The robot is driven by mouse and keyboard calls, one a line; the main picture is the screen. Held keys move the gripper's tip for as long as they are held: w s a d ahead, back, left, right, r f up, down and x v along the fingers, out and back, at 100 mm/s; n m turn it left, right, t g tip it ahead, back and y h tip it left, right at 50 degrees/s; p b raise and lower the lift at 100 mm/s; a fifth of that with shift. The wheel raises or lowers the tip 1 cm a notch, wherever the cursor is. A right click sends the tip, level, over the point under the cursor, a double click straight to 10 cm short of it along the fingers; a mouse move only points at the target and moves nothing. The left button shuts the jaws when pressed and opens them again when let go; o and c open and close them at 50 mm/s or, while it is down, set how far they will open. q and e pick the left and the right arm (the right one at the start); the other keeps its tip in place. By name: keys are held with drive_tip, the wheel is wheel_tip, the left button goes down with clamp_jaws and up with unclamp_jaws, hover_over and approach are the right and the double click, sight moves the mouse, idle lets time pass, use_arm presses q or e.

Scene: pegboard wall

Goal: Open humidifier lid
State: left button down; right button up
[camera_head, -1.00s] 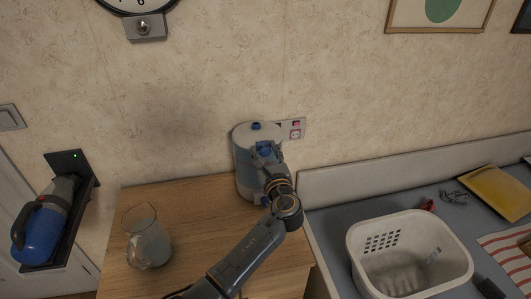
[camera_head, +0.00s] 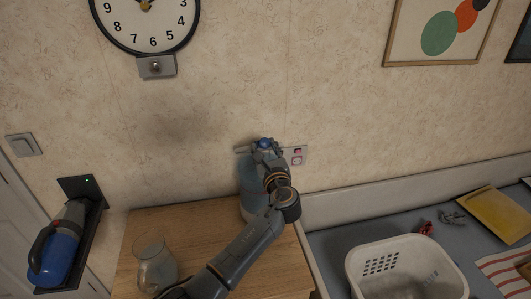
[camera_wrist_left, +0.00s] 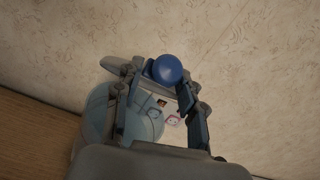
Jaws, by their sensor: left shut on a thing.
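The humidifier (camera_head: 249,197) stands at the back right of the wooden table, against the wall. Its pale blue body also shows in the left wrist view (camera_wrist_left: 93,118), at the lower left. My left gripper (camera_head: 264,146) is above it, shut on the blue knob of the lid; the knob (camera_wrist_left: 167,69) shows between the fingertips in the left wrist view. The grey-white lid (camera_wrist_left: 117,66) appears edge-on beside the fingers and looks raised off the body. My arm and gripper hide part of the humidifier. My right gripper is not in view.
A glass pitcher (camera_head: 155,266) stands on the wooden table (camera_head: 200,222), left of my arm. A wall socket (camera_head: 298,156) is just right of the gripper. A white basket (camera_head: 365,283) sits on the grey-blue counter at the right. A blue handheld vacuum (camera_head: 58,250) hangs at left.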

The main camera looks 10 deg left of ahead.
use_arm(q)
drive_tip(key=shift+w+d+r, duration=0.1)
drive_tip(key=shift+w+r, duration=0.05)
drive_tip(key=shift+r, duration=0.25)
drive_tip(key=c, duration=1)
unclamp_jaws()
drive_tip(key=shift+c, duration=0.2)
drive_tip(key=shift+o, duration=0.3)
drive_tip(key=shift+f, duration=0.15)
drive_tip(key=shift+f, duration=0.1)
drive_tip(key=v, duration=1.2)
